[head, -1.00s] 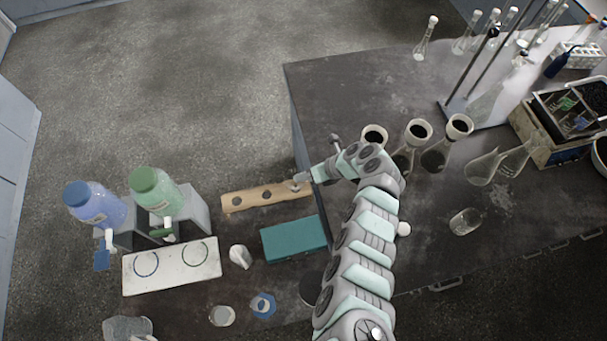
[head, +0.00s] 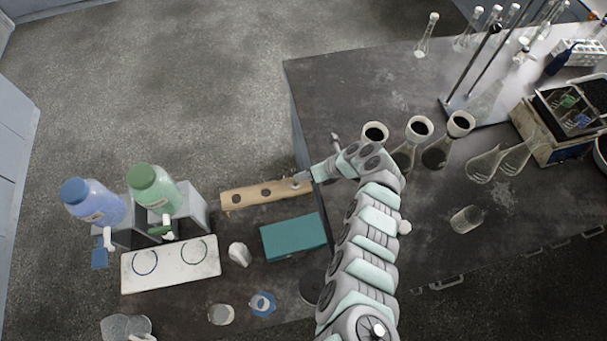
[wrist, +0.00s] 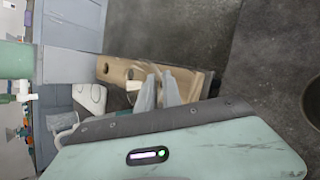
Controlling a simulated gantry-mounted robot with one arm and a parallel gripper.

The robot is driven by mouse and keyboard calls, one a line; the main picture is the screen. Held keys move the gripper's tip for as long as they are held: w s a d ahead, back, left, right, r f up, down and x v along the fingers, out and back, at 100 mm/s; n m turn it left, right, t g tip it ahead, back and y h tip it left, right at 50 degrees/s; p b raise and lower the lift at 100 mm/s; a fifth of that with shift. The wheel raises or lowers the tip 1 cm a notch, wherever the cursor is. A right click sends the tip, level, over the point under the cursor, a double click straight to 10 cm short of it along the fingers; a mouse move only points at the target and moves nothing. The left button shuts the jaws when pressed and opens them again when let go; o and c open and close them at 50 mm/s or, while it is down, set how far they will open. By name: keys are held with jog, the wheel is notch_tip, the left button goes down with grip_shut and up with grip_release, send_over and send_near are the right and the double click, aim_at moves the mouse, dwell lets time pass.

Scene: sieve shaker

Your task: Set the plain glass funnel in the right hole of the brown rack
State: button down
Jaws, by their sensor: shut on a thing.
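The brown rack (head: 252,197) lies left of the dark bench, in front of its edge. My gripper (head: 299,180) is at the rack's right end, where the right hole is covered. In the wrist view my gripper's two pale fingers (wrist: 158,92) are close together over the rack (wrist: 113,70). They are shut on the plain glass funnel (head: 296,184), of which only a small pale, clear part shows at the rack's right end. I cannot tell how deep it sits in the hole.
A teal box (head: 293,238) lies just in front of the rack. Blue (head: 92,203) and green (head: 155,190) bottles stand at left by a white plate (head: 170,263). Dark-filled flasks (head: 418,130) stand on the bench beyond my arm. Floor behind the rack is clear.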

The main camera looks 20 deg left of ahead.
jog(key=shift+f, duration=0.15)
jog(key=shift+f+b, duration=0.45)
jog(key=shift+f, duration=0.05)
jog(key=shift+f, duration=0.45)
dwell(1.8)
jog(key=c, duration=1.4)
grip_release()
jog(key=shift+d+f, duration=0.1)
jog(key=shift+c, duration=0.2)
jog(key=shift+r+p, duration=0.45)
jog(key=shift+p, duration=0.05)
jog(key=shift+w+r+p, duration=0.1)
jog(key=shift+r+p, duration=0.45)
jog(key=shift+r, duration=0.1)
jog(key=shift+r+p, duration=2.05)
jog(key=shift+r, duration=0.05)
